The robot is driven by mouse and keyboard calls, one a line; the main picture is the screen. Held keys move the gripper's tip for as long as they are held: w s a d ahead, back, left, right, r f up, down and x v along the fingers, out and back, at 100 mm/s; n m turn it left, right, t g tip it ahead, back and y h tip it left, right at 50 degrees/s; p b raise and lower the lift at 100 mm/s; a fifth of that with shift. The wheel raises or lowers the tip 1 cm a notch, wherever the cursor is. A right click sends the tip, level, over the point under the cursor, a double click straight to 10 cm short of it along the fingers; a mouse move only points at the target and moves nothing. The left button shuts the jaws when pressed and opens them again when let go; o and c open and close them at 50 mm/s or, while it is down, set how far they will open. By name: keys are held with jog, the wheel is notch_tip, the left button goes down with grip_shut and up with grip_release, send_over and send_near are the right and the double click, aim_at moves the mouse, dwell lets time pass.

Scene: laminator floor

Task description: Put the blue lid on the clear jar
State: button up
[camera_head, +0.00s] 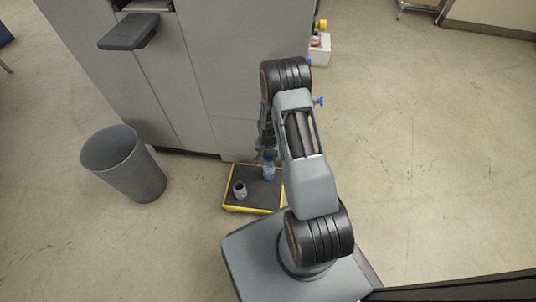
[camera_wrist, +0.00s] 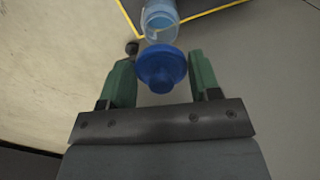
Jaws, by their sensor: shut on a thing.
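The blue lid (camera_wrist: 161,68) is between the two green fingers of my gripper (camera_wrist: 162,72) in the wrist view. My gripper is shut on it. The clear jar (camera_wrist: 159,22), bluish and open at the top, is just beyond the lid in that view, and the lid overlaps its near edge in the picture. I cannot tell whether lid and jar touch. In the head view the jar (camera_head: 268,170) stands upright on a dark platform, with my gripper (camera_head: 264,150) close above it. The lid is not clear there, and my arm hides part of the scene.
The low dark platform has a yellow edge (camera_head: 246,210). A small pale cup with a dark inside (camera_head: 240,190) stands on it, left of the jar. A grey bin (camera_head: 125,165) is at left. A tall grey cabinet (camera_head: 215,70) rises behind.

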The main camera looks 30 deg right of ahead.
jog(key=shift+f+b, duration=2.05)
jog(key=shift+f, duration=0.85)
jog(key=shift+f, duration=0.15)
jog(key=o, duration=1)
jog(key=shift+o, duration=0.3)
jog(key=shift+o, duration=0.8)
